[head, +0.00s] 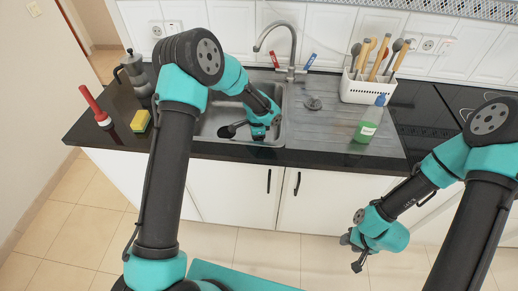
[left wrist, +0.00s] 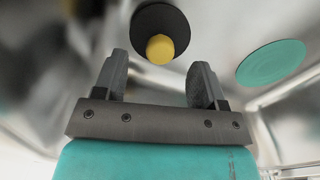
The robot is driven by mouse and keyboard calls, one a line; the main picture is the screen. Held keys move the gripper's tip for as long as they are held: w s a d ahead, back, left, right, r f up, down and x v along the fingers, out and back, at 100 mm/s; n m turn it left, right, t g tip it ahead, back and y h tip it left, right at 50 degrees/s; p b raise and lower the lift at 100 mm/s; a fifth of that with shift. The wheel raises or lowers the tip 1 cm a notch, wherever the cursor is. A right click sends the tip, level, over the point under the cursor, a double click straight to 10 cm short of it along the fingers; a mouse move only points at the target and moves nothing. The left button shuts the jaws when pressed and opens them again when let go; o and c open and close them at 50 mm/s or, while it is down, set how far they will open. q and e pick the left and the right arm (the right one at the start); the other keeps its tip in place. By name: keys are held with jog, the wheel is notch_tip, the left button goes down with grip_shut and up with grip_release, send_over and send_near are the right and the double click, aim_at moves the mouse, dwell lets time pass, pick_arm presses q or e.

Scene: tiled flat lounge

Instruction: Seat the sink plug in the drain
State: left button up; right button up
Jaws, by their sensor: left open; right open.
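In the left wrist view, a dark round disc with a yellow knob (left wrist: 160,48), which looks like the sink plug, lies just beyond the fingertips, roughly centred between them. My left gripper (left wrist: 158,78) is open, with nothing between its fingers. In the head view my left gripper (head: 243,131) is down inside the steel sink basin (head: 211,122); my arm hides much of the basin, and I cannot make out the plug or drain there. My right gripper (head: 350,253) is open and empty, low in front of the cupboards.
A flat teal disc (left wrist: 271,62) lies right of the plug in the wrist view. The tap (head: 291,48) stands behind the basin. A sponge (head: 140,121) lies at left.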

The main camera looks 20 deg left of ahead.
pick_arm(q)
jog(key=shift+f, duration=0.1)
notch_tip(320, 180, down, 5)
jog(key=shift+w+d, duration=0.15)
dwell(0.4)
jog(key=shift+c, duration=0.5)
jog(key=c, duration=0.9)
